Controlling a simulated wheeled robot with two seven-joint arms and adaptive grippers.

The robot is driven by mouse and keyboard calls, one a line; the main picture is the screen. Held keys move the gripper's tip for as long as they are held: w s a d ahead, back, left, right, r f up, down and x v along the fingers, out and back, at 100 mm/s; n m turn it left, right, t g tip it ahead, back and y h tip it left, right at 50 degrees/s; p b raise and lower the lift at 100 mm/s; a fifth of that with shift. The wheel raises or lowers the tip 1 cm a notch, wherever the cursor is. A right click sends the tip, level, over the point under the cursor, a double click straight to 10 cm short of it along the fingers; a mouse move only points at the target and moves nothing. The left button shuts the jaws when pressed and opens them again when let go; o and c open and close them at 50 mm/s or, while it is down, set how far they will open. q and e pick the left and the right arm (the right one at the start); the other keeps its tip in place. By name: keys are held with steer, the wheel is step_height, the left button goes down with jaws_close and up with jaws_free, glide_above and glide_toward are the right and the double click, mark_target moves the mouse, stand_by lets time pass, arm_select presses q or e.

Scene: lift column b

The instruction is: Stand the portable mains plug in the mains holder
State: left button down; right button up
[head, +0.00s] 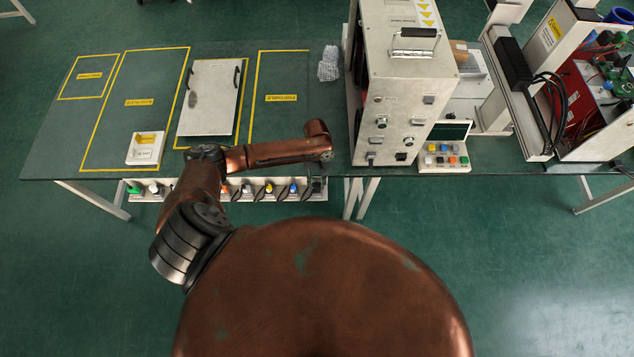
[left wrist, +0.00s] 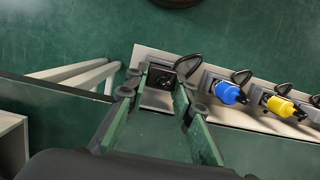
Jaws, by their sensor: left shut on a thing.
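The mains plug is a dark block with a black cable loop (left wrist: 163,79), between my left fingertips in the left wrist view. My left gripper (left wrist: 158,92) is shut on it, with one finger on each side. In the head view the left gripper (head: 318,183) reaches down over the right end of the pale holder rail (head: 146,197) at the table's front edge. The plug is over the end place of the rail, upright as far as I can see. The gripper hides its lower part, so I cannot tell whether it is seated. My right gripper is not in view.
Blue (left wrist: 229,92) and yellow (left wrist: 280,105) plugs with cable loops stand along the rail beside the gripper. A tall grey cabinet (head: 405,110) stands on the table to the right. A white panel (head: 209,97) and a small tray (head: 145,148) lie left.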

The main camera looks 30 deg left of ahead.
arm_select(q)
steer(key=shift+f, duration=0.35)
steer(key=shift+f+b, duration=0.3)
steer(key=shift+f, duration=0.15)
steer(key=c, duration=1.6)
jaws_free()
steer(key=shift+r, duration=0.1)
steer(key=p+v, duration=0.2)
steer(key=p, duration=0.1)
steer(key=p+v, duration=0.1)
steer(key=shift+s+d+r, duration=0.15)
steer(key=shift+s+r, duration=0.15)
steer(key=shift+r, duration=0.2)
steer(key=p+v, duration=0.1)
steer(key=p, duration=0.1)
steer(key=p+v, duration=0.2)
steer(key=s+p+v, duration=0.1)
steer(key=p+v, duration=0.1)
steer(key=shift+d, duration=0.25)
steer(key=shift+d, duration=0.1)
